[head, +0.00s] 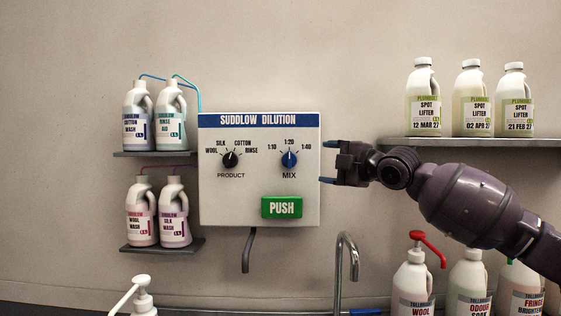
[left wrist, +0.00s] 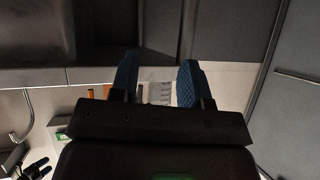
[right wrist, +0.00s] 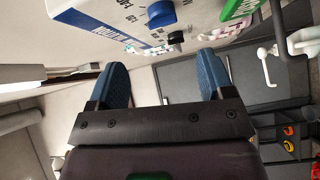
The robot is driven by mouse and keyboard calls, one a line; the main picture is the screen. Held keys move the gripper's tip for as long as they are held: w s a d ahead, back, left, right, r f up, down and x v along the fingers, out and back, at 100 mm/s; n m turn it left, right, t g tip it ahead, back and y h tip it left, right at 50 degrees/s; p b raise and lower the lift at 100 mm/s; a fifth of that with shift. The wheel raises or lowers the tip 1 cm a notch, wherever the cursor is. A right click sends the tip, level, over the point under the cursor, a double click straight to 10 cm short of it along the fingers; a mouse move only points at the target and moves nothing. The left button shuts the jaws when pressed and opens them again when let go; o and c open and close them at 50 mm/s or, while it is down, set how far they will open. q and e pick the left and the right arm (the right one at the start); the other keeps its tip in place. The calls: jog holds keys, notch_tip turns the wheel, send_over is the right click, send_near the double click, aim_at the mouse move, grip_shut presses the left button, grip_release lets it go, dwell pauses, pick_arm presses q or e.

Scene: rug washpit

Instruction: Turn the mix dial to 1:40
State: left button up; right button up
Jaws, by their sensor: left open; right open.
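The dilution panel (head: 212,185) is a white box on the wall with a blue header. Its blue mix dial (head: 289,159) sits right of centre, its pointer straight up toward 1:20. In the right wrist view the mix dial (right wrist: 161,13) shows at the top, beyond the open fingers (right wrist: 162,78). My left gripper (left wrist: 157,80) is open and empty, outside the head view.
The black product dial (head: 230,160) is left of the mix dial; the green PUSH button (head: 282,207) is below. Bottles stand on left shelves (head: 160,153) and a right shelf (head: 470,142). A tap (head: 345,255) and a red-pump bottle (head: 414,280) stand below.

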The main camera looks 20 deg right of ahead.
aim_at(292, 160)
jog(key=w+a+p, duration=0.1)
jog(key=w, duration=0.1)
jog(key=w+a+n, duration=0.1)
jog(key=w+a, duration=0.1)
jog(key=w, duration=0.1)
jog(key=w+a+n+p, duration=0.1)
jog(key=w+a, duration=0.1)
jog(key=w, duration=0.1)
jog(key=shift+w+a+p, duration=0.15)
jog(key=shift+p, duration=0.2)
jog(key=shift+w+a, duration=0.25)
jog(key=shift+w, duration=0.1)
pick_arm(q)
jog(key=shift+s+a+r, duration=0.25)
jog(key=shift+s+r, duration=0.35)
pick_arm(e)
jog(key=c, duration=0.9)
